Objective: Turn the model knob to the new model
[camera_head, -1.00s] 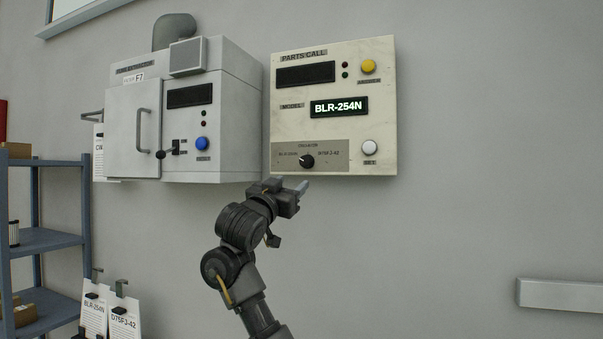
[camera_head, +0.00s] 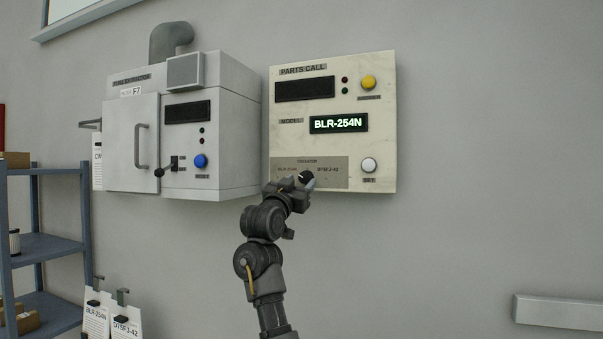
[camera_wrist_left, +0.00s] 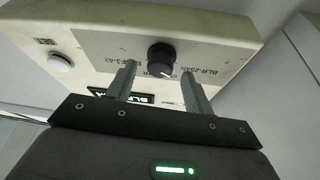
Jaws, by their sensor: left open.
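The black model knob (camera_head: 306,177) is on the grey plate low on the PARTS CALL panel (camera_head: 383,110). The plate has BLR-254N at its left and D75FJ-42 at its right. The lit model display (camera_head: 339,123) reads BLR-254N. My left gripper (camera_head: 302,184) is at the knob from below and partly overlaps it. In the left wrist view the knob (camera_wrist_left: 161,58) shows just beyond and between the two open fingers (camera_wrist_left: 158,80), with its white mark visible. I cannot tell whether the fingers touch it. My right gripper is not in view.
A yellow button (camera_head: 368,83) and a white button (camera_head: 369,165) are on the panel's right side. A grey cabinet (camera_head: 232,130) with a blue button and lever hangs to the left. A blue shelf (camera_head: 50,245) stands far left. The wall at right is mostly clear.

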